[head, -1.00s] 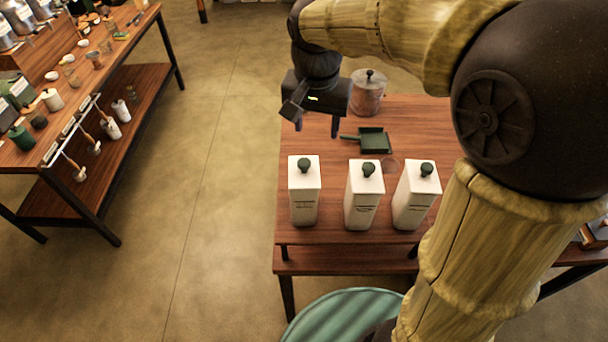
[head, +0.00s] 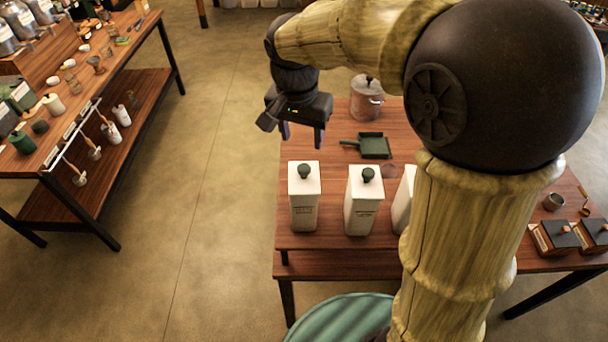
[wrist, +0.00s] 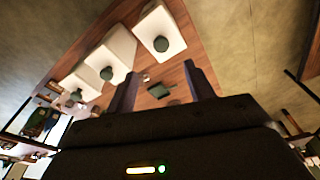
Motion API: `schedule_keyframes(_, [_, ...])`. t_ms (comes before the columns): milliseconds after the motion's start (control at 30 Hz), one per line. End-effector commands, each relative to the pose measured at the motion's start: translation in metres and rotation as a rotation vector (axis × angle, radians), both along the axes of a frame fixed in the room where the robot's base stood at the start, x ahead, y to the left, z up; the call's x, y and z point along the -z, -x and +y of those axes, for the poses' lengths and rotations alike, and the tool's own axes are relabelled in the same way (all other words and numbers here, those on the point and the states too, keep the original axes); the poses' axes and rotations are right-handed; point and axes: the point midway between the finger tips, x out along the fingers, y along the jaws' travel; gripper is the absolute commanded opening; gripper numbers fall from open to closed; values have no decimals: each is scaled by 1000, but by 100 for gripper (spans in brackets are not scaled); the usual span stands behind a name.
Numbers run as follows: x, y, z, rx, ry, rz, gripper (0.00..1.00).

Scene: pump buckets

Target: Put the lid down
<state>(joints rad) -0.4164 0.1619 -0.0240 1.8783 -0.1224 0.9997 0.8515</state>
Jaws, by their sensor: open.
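Three white canisters with dark green knobs stand in a row on the wooden table. The left canister (head: 304,208) and the middle canister (head: 361,210) show fully; the right canister (head: 402,205) is partly hidden by my arm. Each white lid appears seated on top, such as the left lid (head: 304,178). My gripper (head: 302,140) is open and empty, above the table's left side, behind and above the left canister in the head view. In the wrist view my gripper's fingers (wrist: 161,92) are apart with nothing between them, and the canisters show beyond them.
A dark green dustpan-like tray (head: 374,146) lies on the table (head: 335,240) behind the canisters. A cylindrical pot with a knobbed lid (head: 366,100) stands farther back. Small boxes (head: 555,238) and a cup sit at the right. Floor left of the table is clear.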

Motion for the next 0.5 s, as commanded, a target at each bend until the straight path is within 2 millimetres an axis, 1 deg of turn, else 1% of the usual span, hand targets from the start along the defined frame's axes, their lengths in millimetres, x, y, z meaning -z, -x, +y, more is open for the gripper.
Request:
schedule_keyframes(100, [21,-2,-2,1,2,4,53])
schedule_keyframes(300, [52,-7,-3,0,1,4,53])
schedule_keyframes(400, [60,-8,-4,0,0,1,53])
schedule_keyframes(500, [62,-9,-4,0,-1,0,53])
